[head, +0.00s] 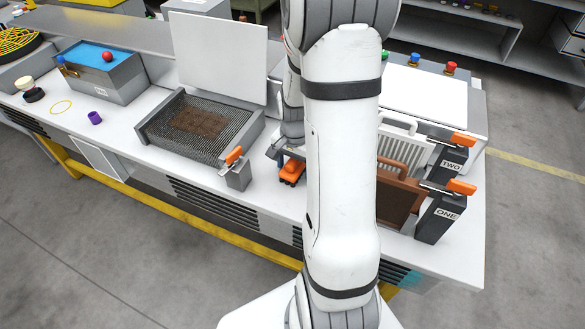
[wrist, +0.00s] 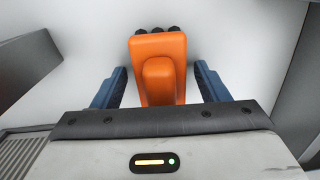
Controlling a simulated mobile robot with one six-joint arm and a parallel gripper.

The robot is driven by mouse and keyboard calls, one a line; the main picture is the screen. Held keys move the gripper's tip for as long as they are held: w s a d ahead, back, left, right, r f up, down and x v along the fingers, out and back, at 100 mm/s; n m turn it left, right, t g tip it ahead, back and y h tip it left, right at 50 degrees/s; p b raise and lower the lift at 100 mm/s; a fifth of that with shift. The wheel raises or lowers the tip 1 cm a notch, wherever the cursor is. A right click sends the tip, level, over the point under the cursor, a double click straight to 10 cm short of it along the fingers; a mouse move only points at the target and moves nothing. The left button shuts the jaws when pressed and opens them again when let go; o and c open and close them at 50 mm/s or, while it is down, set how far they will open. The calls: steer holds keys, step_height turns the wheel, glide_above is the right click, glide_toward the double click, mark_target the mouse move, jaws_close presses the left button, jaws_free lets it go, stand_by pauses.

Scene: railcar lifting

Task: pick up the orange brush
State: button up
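The orange brush (head: 291,171) lies on the white worktop, partly hidden by my arm in the head view. In the wrist view the orange brush (wrist: 158,62) shows an orange body with a raised block on top and dark round bits at its far edge. My gripper (wrist: 159,84) is open, with one blue-grey finger on each side of the brush. A gap shows between each finger and the brush's sides. In the head view my gripper (head: 289,155) is mostly hidden by my arm.
A grey mesh tray (head: 152,127) with an orange-handled lever (head: 233,156) stands left of the brush. Racks labelled ONE (head: 446,212) and TWO (head: 452,166) with orange handles stand to the right. A blue-topped box (head: 100,70) and purple cup (head: 94,117) are farther left.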

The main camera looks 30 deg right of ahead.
steer(key=c, duration=1)
step_height(320, 180, up, 10)
steer(key=shift+r, duration=0.1)
steer(key=shift+c, duration=0.2)
